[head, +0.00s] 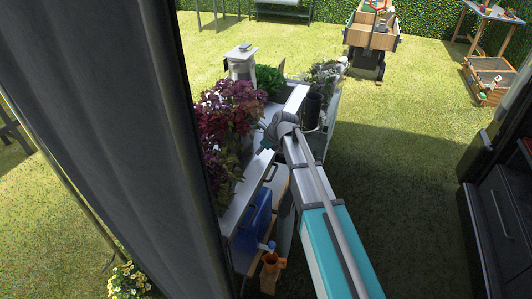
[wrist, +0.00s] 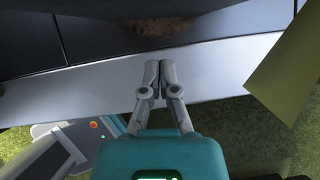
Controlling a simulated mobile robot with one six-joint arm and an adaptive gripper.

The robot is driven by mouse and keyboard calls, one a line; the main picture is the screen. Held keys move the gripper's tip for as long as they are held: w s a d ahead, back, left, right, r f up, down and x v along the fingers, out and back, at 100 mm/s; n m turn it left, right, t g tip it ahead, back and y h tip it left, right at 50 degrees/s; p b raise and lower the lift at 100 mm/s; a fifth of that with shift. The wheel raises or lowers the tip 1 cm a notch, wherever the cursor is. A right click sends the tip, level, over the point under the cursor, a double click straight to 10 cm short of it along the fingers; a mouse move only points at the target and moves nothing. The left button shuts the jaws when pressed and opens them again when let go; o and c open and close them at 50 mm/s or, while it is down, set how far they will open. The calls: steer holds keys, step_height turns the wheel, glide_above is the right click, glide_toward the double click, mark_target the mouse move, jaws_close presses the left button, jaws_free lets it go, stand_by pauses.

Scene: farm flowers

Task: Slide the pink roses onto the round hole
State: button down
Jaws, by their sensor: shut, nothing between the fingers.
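My gripper (wrist: 158,66) is shut and empty in the wrist view. Its fingertips are together over a pale grey ledge, and I cannot tell whether they touch it. Dark panels (wrist: 100,25) lie beyond the ledge, with a blurred brown patch on them. In the head view, my arm reaches over a planter bench (head: 245,195), and its bent wrist hides the fingers. Dark red and purplish plants (head: 225,110) stand on the bench's left side. I cannot tell whether pink roses are among them. No round hole can be made out in either view.
A leafy green plant (head: 269,79), a dark cylindrical pot (head: 313,110) and white flowers (head: 325,70) stand close to my arm. A blue container (head: 252,222) is below the bench top. A dark cabinet (head: 495,215) is at right. Open grass (head: 410,160) lies between.

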mark_target(248, 152)
steer(key=shift+w+a+r, duration=0.1)
steer(key=shift+w+a, duration=0.35)
steer(key=shift+a, duration=0.35)
steer(key=shift+w+a, duration=0.4)
steer(key=shift+a, duration=0.4)
steer(key=w+a, duration=0.1)
steer(key=a, duration=0.2)
steer(key=w+a, duration=0.2)
steer(key=a, duration=0.1)
steer(key=w+a, duration=0.2)
steer(key=a, duration=0.1)
steer(key=shift+a, duration=0.4)
steer(key=shift+d, duration=0.1)
